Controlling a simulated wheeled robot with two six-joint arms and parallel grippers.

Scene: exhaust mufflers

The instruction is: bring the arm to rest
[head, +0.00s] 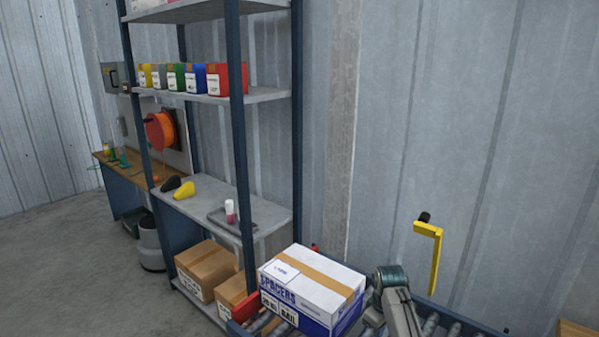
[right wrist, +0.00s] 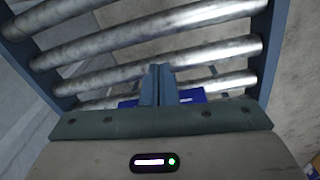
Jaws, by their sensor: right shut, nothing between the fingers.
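My right gripper (right wrist: 158,84) is shut and empty in the right wrist view, its two fingers pressed together over a roller conveyor (right wrist: 150,50). In the head view part of my right arm shows at the lower right, just right of a white and blue SPACERS box; its fingertips cannot be made out there. My left gripper is in neither view.
The white and blue SPACERS box (head: 312,284) stands at the conveyor's left end. A shelf rack (head: 240,200) with coloured bins and brown cartons stands left of it. A yellow bracket (head: 436,258) rises right of my arm. A bare metal wall is behind.

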